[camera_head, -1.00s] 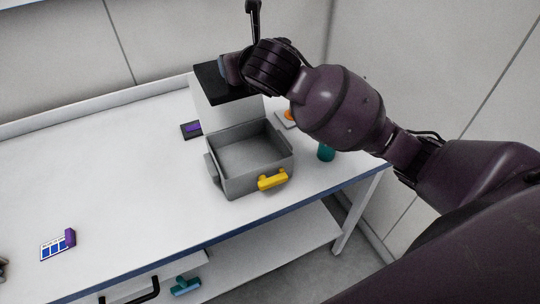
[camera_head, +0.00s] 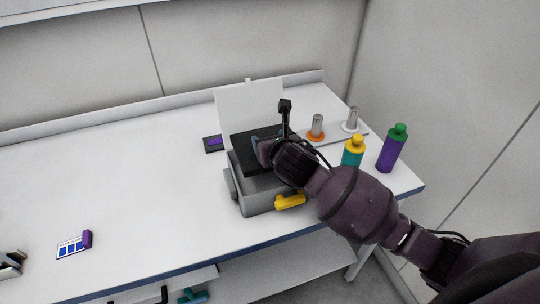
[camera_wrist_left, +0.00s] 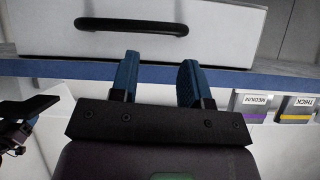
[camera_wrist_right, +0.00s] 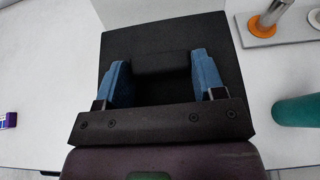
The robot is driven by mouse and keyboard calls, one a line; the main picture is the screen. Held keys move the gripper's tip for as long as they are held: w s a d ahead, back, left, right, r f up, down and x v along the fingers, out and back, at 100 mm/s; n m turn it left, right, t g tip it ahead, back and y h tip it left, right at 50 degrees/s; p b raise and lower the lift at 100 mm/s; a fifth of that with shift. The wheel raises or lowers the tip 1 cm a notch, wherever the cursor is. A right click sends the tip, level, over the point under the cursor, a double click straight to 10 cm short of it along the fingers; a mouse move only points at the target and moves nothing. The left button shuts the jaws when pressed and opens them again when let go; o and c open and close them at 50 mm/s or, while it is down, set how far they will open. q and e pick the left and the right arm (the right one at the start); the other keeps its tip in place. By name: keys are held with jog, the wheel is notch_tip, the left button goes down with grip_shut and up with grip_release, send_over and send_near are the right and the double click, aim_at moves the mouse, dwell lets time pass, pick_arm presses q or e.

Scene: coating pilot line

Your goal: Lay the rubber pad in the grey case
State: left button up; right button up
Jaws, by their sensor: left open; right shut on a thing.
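The rubber pad (camera_head: 248,158) is a black square slab with a raised black grip block. My right gripper (camera_head: 266,146) is shut on that block; the right wrist view shows the block between the blue fingers (camera_wrist_right: 160,66) and the pad (camera_wrist_right: 122,45) beyond. The grey case (camera_head: 262,196) stands on the table with its pale lid (camera_head: 250,106) upright behind. The pad lies over the case's opening and hides most of its inside; I cannot tell whether it touches.
A yellow handle (camera_head: 290,201) is on the case's front. To the right are a teal bottle (camera_head: 352,155), a purple bottle (camera_head: 391,152) and a plate with two metal posts (camera_head: 336,134). A label card (camera_head: 72,246) lies left. The table's middle is clear.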

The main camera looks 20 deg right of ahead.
jog(key=shift+f, duration=2.6)
jog(key=shift+f, duration=0.6)
jog(key=o, duration=0.9)
jog(key=shift+r, duration=0.15)
jog(key=shift+r, duration=0.35)
jog(key=shift+s+r, duration=0.25)
jog(key=shift+s, duration=0.05)
jog(key=v, duration=1.1)
jog(key=shift+s, duration=0.2)
